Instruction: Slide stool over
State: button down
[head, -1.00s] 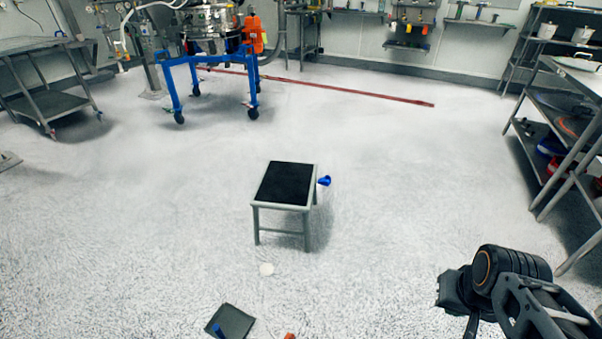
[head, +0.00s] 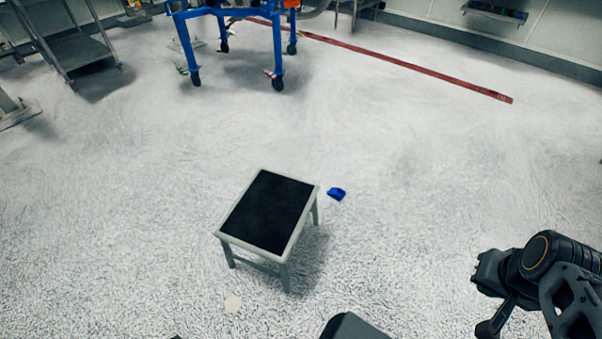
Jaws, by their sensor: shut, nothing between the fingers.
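The stool (head: 268,212) is a low step stool with a black top and a pale grey frame and legs. It stands upright on the floor, a little left of the middle in the head view. Nothing is touching it. Part of my dark arm shows at the lower right, well apart from the stool, with clear floor between them. I cannot make out any gripper fingers there.
A small blue object (head: 337,194) lies on the floor just right of the stool. A pale round spot (head: 232,303) is in front of it. A blue wheeled frame (head: 234,12), a grey cart (head: 80,50) and a red floor strip (head: 420,68) are farther back. The right-hand floor is open.

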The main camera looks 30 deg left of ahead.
aim_at(267, 219)
jog(key=i, duration=0.95)
jog(key=u, duration=3.35)
jog(key=i, duration=0.5)
jog(key=z, duration=0.05)
